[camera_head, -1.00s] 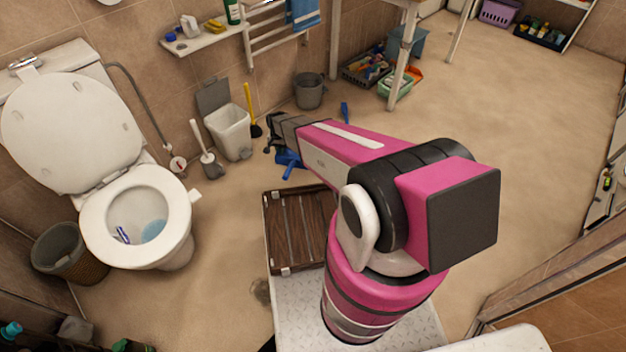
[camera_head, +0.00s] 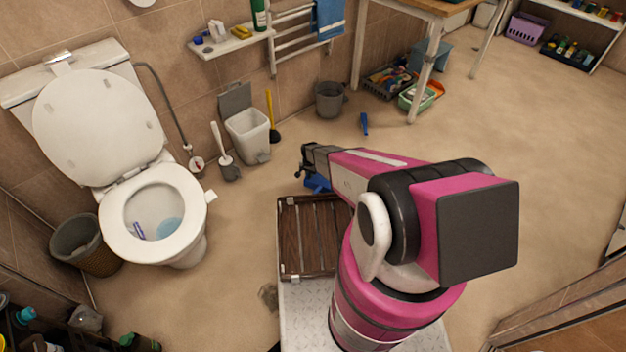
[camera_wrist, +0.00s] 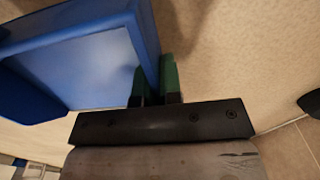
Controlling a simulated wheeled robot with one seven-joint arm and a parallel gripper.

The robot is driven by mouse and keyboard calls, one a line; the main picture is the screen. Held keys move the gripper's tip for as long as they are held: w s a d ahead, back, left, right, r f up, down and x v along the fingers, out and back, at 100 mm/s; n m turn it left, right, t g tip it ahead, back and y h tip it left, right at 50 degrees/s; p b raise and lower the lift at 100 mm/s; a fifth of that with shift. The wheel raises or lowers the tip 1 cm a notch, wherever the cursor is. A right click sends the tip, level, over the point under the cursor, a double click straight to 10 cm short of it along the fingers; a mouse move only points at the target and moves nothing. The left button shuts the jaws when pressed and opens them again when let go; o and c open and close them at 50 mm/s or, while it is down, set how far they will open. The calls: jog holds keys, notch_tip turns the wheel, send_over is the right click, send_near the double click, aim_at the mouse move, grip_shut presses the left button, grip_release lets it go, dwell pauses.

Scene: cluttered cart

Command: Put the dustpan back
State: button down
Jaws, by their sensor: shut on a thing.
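A blue dustpan (camera_wrist: 85,55) fills the left of the wrist view. My gripper (camera_wrist: 154,85) is shut on its edge wall, with one green-tipped finger on each side. In the head view the dustpan (camera_head: 317,184) shows as a small blue patch beside my gripper (camera_head: 306,166), just beyond the brown slatted rack. The arm hides part of it. The dustpan appears held above the tan floor; the exact height cannot be told. A small blue object (camera_head: 364,123) lies on the floor farther back; I cannot tell what it is.
A white bin (camera_head: 248,135) with its lid up, a toilet brush (camera_head: 225,160) and a yellow-handled plunger (camera_head: 271,118) stand along the wall. A grey bucket (camera_head: 329,100) is farther back. The toilet (camera_head: 150,215) is at left. Open floor lies to the right.

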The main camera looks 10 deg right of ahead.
jog(key=shift+w+d+f, duration=0.35)
jog(key=shift+d+f, duration=0.3)
jog(key=shift+d, duration=0.15)
jog(key=shift+f, duration=1.85)
jog(key=shift+f, duration=0.1)
jog(key=c, duration=1.3)
grip_release()
notch_tip(320, 180, up, 12)
jog(key=r, duration=0.1)
notch_tip(320, 180, up, 30)
jog(key=n, duration=0.4)
send_over(313, 178)
jog(key=s+d, duration=0.3)
jog(key=s, duration=0.4)
jog(key=s+d, duration=0.3)
jog(key=s, duration=0.4)
jog(key=s+r, duration=0.3)
jog(key=s+d+r+n, duration=0.1)
jog(key=s+r, duration=0.2)
jog(key=r, duration=0.1)
jog(key=s+d+r+n, duration=0.1)
jog(key=s+r, duration=0.2)
jog(key=r, duration=0.1)
jog(key=shift+s, duration=0.4)
